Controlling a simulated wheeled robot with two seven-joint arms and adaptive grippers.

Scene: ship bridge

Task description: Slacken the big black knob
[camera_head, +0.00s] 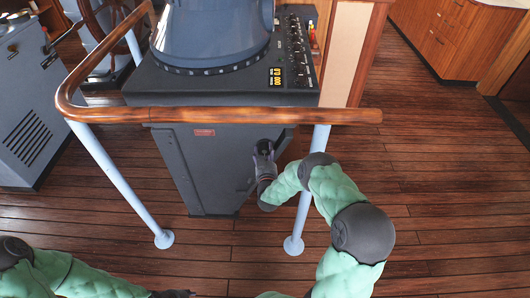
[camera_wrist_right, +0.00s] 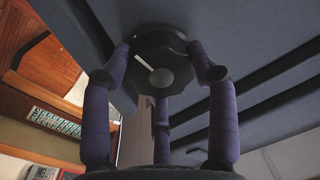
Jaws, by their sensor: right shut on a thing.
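The big black knob (camera_wrist_right: 156,58) has a lobed rim, a grey centre disc and a white line mark. It sits on the dark grey panel of the console (camera_head: 215,165). In the right wrist view, my right gripper's (camera_wrist_right: 165,75) purple fingers are around the knob and shut on its rim. In the head view, my right gripper (camera_head: 264,152) is against the console's lower front, under the wooden rail, and the knob is mostly hidden there. My left arm shows at the lower left; my left gripper (camera_head: 175,294) is only partly seen at the bottom edge.
A wooden handrail (camera_head: 225,115) on pale blue posts (camera_head: 120,185) runs in front of the console; my right arm passes beside the right post (camera_head: 303,210). A grey cabinet (camera_head: 28,120) stands at the left. The plank floor on the right (camera_head: 450,190) is clear.

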